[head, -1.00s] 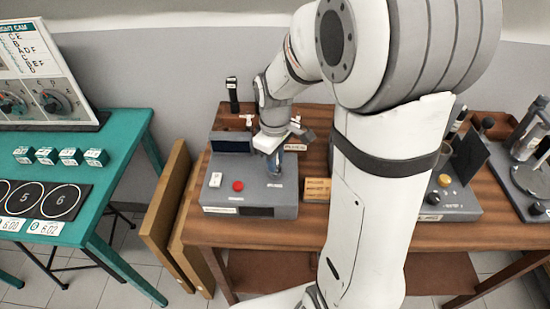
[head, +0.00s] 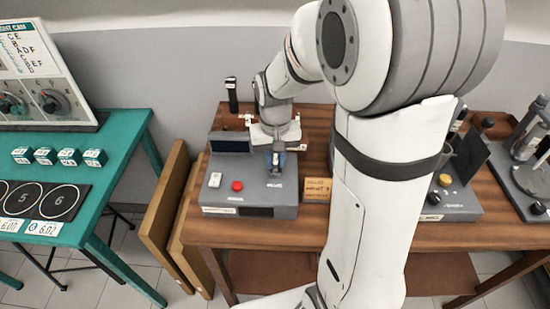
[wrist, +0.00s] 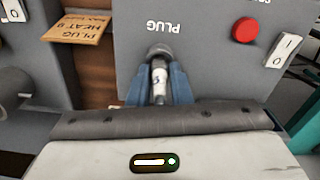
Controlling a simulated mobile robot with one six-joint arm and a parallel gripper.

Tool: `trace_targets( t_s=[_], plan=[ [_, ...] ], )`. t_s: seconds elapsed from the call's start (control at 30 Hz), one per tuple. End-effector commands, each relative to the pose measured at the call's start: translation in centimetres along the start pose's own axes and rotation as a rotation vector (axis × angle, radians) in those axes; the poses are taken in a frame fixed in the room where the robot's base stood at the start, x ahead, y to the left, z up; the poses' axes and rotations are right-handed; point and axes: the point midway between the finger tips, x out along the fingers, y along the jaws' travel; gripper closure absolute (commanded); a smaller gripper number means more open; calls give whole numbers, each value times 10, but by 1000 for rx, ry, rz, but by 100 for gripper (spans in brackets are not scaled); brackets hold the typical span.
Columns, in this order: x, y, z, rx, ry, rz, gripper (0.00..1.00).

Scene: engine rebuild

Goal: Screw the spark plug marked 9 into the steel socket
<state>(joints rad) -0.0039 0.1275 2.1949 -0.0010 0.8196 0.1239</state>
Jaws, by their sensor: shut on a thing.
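The spark plug (wrist: 159,74), white with a grey metal part, is between the blue fingers of my gripper (wrist: 160,92) in the wrist view. My gripper is shut on it. Any number on the plug is not readable. A dark round metal piece (wrist: 160,50) is at the plug's far end, by the PLUG label; I cannot tell whether it is the steel socket or part of the plug. In the head view my gripper (head: 276,163) points down over the right part of the grey machine (head: 225,190). The plug's thread is hidden.
The machine has a red button (head: 237,186), a white switch (head: 214,180) and a dark screen (head: 230,143). An orange-brown card (head: 317,188) stands at its right. A teal table (head: 120,150) with several small blocks is at the left.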

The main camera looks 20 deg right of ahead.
Motion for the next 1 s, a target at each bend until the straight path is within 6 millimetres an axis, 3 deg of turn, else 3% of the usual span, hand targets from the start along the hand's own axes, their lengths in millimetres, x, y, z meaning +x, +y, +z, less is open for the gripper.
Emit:
trace_targets(
  t_s=[0.17,0.4,0.67,1.0],
  plan=[
    [0,0,0,91,0,0,96],
    [0,1,0,369,0,0,96],
    [0,1,0,510,0,0,96],
    [-1,2,0,846,1,-1,96]
  ],
)
